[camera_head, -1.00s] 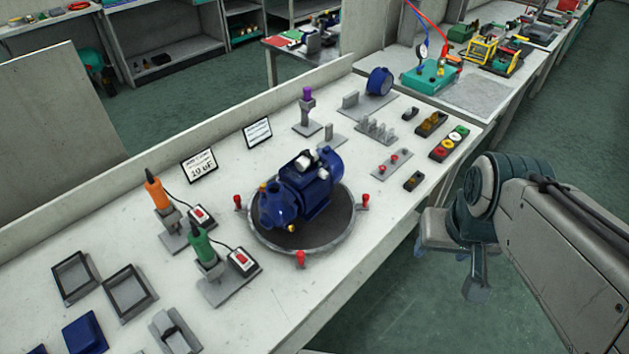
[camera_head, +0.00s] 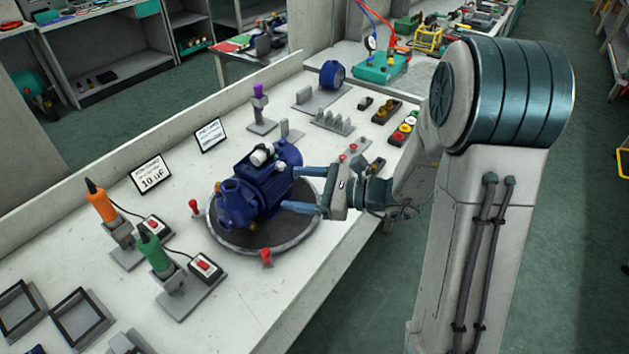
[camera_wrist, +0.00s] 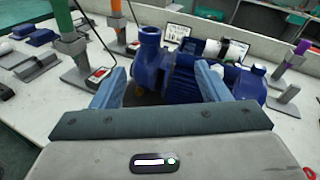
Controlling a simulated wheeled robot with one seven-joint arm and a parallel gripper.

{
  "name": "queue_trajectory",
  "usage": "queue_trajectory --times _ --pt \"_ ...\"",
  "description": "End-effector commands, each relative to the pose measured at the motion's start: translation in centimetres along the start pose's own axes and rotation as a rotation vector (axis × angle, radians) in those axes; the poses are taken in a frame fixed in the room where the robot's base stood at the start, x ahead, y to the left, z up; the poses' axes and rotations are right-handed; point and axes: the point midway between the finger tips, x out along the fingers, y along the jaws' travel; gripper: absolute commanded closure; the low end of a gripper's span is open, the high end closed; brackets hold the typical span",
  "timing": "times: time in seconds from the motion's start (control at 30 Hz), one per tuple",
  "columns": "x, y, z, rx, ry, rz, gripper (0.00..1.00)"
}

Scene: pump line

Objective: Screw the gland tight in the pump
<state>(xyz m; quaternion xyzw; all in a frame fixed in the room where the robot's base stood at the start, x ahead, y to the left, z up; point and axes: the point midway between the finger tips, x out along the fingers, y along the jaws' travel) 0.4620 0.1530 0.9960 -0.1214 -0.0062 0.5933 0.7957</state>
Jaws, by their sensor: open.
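The blue pump (camera_head: 258,188) stands on a round dark turntable (camera_head: 283,238) on the bench. In the wrist view the pump (camera_wrist: 180,78) lies just beyond my fingers, its upright port left of centre. My gripper (camera_head: 298,187) is at the right side of the pump, with its two blue fingers spread apart and pointing at it. The same gripper (camera_wrist: 157,88) is open in the wrist view, with nothing between the fingers that I can see held. I cannot make out the gland clearly; the pump's near side is partly hidden by my fingers.
An orange-handled tool (camera_head: 101,205) and a green-handled tool (camera_head: 155,254) stand in holders left of the pump. Red knobs (camera_head: 266,256) stick up round the turntable. A purple-topped stand (camera_head: 259,100) and several grey fixtures are behind. My arm covers the bench's right part.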

Motion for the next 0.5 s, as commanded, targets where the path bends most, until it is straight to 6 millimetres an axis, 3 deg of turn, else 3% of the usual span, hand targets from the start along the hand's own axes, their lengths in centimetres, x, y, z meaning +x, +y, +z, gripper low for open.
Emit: queue_trajectory --times 0.03,0.2,0.5 --pt "0.1 -1.4 -1.6 0.062 -0.026 -0.067 0.31" --pt "-0.4 -4.7 -4.3 0.186 -0.086 -0.237 0.31" --pt "-0.2 -6.1 -5.1 0.223 -0.107 -0.299 0.31"
